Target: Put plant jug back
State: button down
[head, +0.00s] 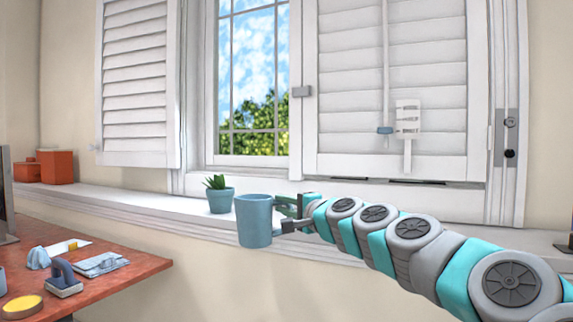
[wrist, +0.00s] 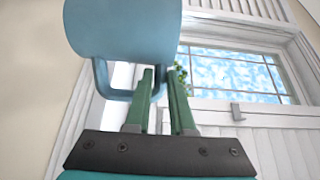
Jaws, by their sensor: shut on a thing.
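The plant jug is a plain blue-grey jug (head: 255,222). In the head view it appears upright in front of the white window sill (head: 150,208), and I cannot tell whether it touches the sill. My gripper (head: 286,212) is at the jug's right side, shut on its handle. In the wrist view the jug (wrist: 122,28) fills the upper left, with its handle loop at the green fingers of my gripper (wrist: 161,78). The jug's inside is hidden.
A small succulent in a teal pot (head: 221,200) stands on the sill just left of the jug. Orange boxes (head: 57,167) sit at the sill's far left. A red-brown desk (head: 125,262) with small items is at lower left. White shutters (head: 390,140) stand behind my arm.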

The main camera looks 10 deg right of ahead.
jog(key=w+a+f+m+h, duration=0.1)
jog(key=w+f+m+h, duration=0.1)
jog(key=f, duration=1.2)
jog(key=w+a+f+m+t+h, duration=0.1)
jog(key=w+f+h, duration=0.3)
jog(key=f, duration=1)
jog(key=shift+w+f+m, duration=0.3)
jog(key=shift+w+m, duration=0.3)
jog(key=shift+w, duration=0.45)
jog(key=shift+a, duration=0.1)
